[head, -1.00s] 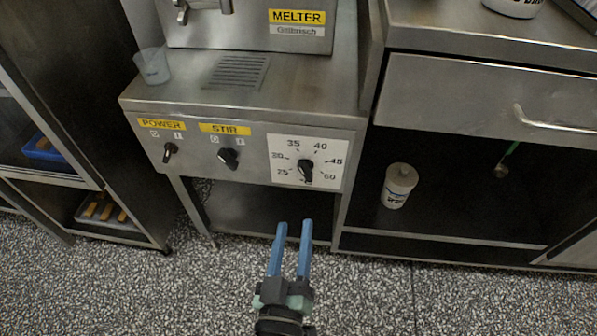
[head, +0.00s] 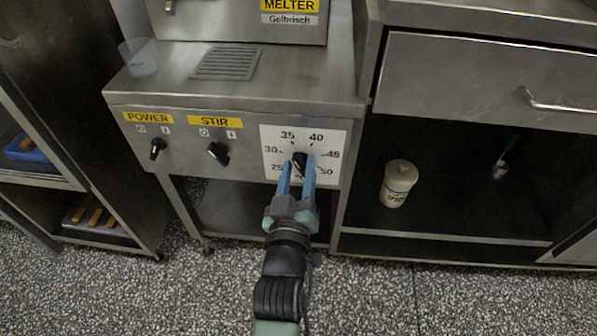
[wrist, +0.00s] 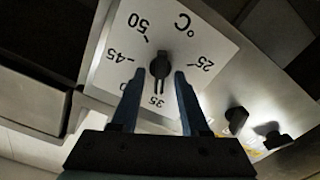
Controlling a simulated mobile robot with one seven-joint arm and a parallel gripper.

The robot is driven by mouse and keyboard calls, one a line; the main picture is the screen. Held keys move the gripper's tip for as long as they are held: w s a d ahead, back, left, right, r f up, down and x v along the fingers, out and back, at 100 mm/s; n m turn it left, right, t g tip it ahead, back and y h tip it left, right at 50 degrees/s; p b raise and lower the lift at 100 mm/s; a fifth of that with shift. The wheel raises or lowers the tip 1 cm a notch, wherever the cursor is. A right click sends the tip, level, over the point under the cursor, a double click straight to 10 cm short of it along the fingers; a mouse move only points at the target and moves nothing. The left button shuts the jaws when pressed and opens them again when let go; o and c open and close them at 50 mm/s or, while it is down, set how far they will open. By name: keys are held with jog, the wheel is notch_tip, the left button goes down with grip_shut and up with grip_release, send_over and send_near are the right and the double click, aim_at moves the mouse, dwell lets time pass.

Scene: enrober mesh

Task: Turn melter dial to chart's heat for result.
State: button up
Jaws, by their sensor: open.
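The melter dial (head: 299,160) is a black knob on a white scale plate (head: 333,138) marked 25 to 50 on the melter's front panel. My gripper (head: 298,168) is open, its two blue fingers at the dial, one on either side in the head view. In the wrist view the scale appears upside down, with the dial (wrist: 160,66) just beyond and between the fingertips of my gripper (wrist: 156,76). I cannot tell whether the fingers touch it. The exact pointer setting is unclear. No chart shows in either view.
The POWER knob (head: 157,148) and STIR knob (head: 218,153) sit left of the dial. A clear cup (head: 140,57) stands on the melter top beside a drain grate (head: 227,63). A white jar (head: 398,183) stands on the right-hand shelf. The floor in front is clear.

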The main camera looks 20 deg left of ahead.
jog(key=shift+w, duration=0.1)
grip_shut()
jog(key=shift+n+p, duration=0.3)
jog(key=shift+p, duration=0.05)
jog(key=shift+r+n+p, duration=0.1)
jog(key=shift+n+p, duration=0.65)
jog(key=shift+n, duration=0.15)
jog(key=shift+a+n+p, duration=0.1)
jog(key=shift+n+p, duration=0.4)
jog(key=shift+n, duration=0.3)
jog(key=n, duration=0.2)
jog(key=n+p, duration=0.1)
jog(key=n, duration=0.2)
jog(key=shift+f+n, duration=0.3)
